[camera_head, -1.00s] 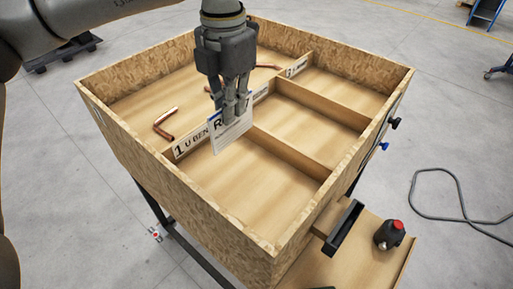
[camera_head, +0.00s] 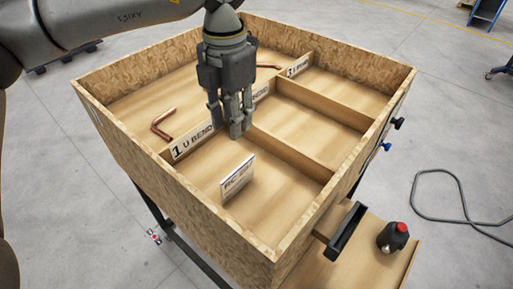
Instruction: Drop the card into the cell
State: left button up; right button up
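My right gripper is not in view.
A copper tube (camera_head: 162,124) lies in the left compartment. Wooden dividers (camera_head: 290,152) split the right side into cells. A cable (camera_head: 440,212) lies on the floor.

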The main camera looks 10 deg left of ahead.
pick_arm(q)
notch_tip(320, 180, up, 12)
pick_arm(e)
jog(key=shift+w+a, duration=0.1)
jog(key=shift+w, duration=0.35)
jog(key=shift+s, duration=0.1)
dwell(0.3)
